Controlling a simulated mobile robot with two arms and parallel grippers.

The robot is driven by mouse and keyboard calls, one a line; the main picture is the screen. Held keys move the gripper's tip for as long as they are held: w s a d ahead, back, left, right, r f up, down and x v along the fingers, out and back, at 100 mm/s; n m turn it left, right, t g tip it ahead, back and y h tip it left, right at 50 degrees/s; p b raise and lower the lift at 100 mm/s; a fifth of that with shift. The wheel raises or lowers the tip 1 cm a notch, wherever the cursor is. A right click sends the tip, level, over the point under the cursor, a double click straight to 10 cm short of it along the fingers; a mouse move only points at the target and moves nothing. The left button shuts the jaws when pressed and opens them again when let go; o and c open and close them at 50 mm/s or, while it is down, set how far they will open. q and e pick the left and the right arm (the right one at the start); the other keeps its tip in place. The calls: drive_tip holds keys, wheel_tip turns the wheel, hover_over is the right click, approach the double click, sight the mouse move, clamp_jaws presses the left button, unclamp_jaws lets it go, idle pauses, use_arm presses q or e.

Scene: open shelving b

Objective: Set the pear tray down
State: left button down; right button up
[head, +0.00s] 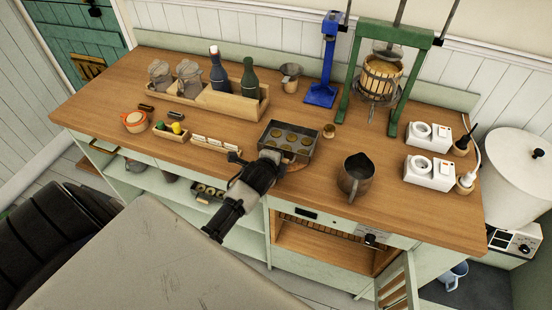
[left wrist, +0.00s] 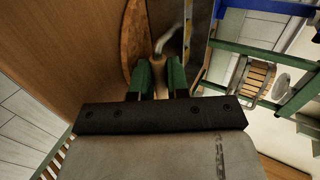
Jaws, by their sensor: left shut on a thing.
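The pear tray, a dark square tray (head: 312,148) holding several round golden-brown pieces, is at the middle of the wooden counter in the head view. My left gripper (head: 270,160) is at the tray's near left side and covers part of it. In the left wrist view the green fingers of my left gripper (left wrist: 160,78) are closed around a pale, narrow part between them. A metal edge runs just right of the fingers. I cannot tell whether the tray rests fully on the counter or hangs slightly above it. My right gripper is not in view.
A round wooden board (head: 294,166) lies partly under the tray. A green press (head: 391,90) stands behind.

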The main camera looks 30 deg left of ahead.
use_arm(q)
drive_tip(key=c, duration=1.4)
unclamp_jaws()
drive_tip(key=shift+s, duration=0.1)
drive_tip(key=b+v, duration=0.1)
drive_tip(key=v, duration=1.1)
drive_tip(key=s+d+f+n+g+h, duration=0.1)
drive_tip(key=s+d+f+n+g, duration=0.3)
drive_tip(key=f, duration=1)
drive_tip(key=s+a+f+n+g+h, duration=0.15)
drive_tip(key=s+f, duration=0.35)
drive_tip(key=f, duration=0.9)
drive_tip(key=s+d+f+n+g, duration=0.1)
drive_tip(key=s+f+n, duration=0.1)
drive_tip(key=s+f, duration=0.3)
drive_tip(key=s+d+f+n+g, duration=0.1)
drive_tip(key=s+f, duration=0.4)
drive_tip(key=s, duration=0.7)
drive_tip(key=s+d+f+n+g, duration=0.2)
drive_tip(key=s+f, duration=0.4)
drive_tip(key=s, duration=0.3)
drive_tip(key=shift+n+g, duration=0.45)
drive_tip(key=shift+n, duration=0.7)
drive_tip(key=shift+f, duration=0.15)
